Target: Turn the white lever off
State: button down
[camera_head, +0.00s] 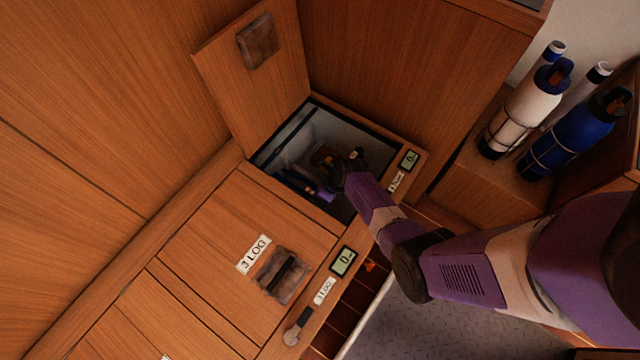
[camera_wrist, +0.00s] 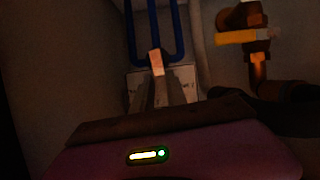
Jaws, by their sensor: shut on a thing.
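The white lever (camera_wrist: 156,62) is a small pale block in the wrist view, in front of blue pipes inside a dim floor locker. My gripper (camera_wrist: 157,77) reaches down into the locker, and its two narrow fingers are shut on the lever's near end. The lever's pivot and the valve body behind it are hard to make out. In the head view my wrist is inside the open locker, and the shadow there hides the lever and my fingertips.
A brass valve with a yellow handle (camera_wrist: 236,37) stands to the right in the wrist view. The locker's wooden lid (camera_head: 254,75) stands open. A closed hatch labelled "3 LOG" (camera_head: 253,254) lies beside it. White (camera_head: 522,115) and blue (camera_head: 565,135) bottles stand at the right.

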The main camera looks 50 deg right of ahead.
jog(key=shift+a+m+p, duration=0.2)
jog(key=shift+m+p, duration=0.1)
jog(key=shift+m, duration=0.2)
jog(key=c, duration=1.3)
grip_release()
jog(key=p+v, duration=0.5)
jog(key=v, duration=0.2)
jog(key=shift+s+a+r, duration=0.15)
jog(key=shift+s+r, duration=0.1)
jog(key=shift+r, duration=0.05)
